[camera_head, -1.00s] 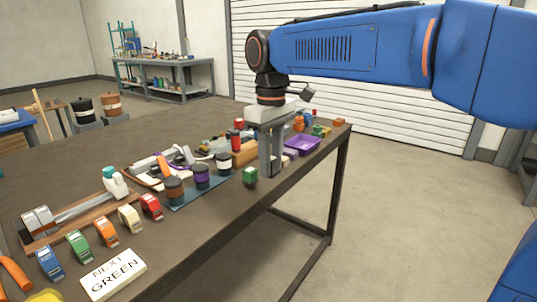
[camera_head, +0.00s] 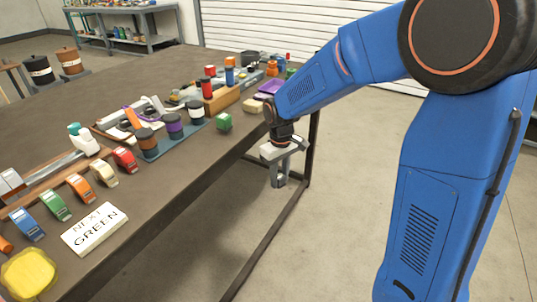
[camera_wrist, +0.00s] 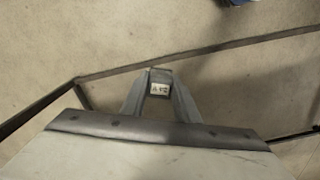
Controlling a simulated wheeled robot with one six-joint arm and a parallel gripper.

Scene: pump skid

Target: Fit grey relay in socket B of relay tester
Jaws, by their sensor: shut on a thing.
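My gripper (camera_head: 279,182) is shut and hangs beyond the table's front edge, over open floor, with its fingers pointing down. In the wrist view, its fingers (camera_wrist: 160,78) close on a small grey block with a pale, marked label, which I take to be the grey relay (camera_wrist: 159,89). The relay is mostly hidden by the fingers in the head view. I cannot pick out the relay tester or socket B for certain among the crowded items at the table's far end.
The table leg (camera_head: 313,150) stands close to my gripper. The floor on the right is clear.

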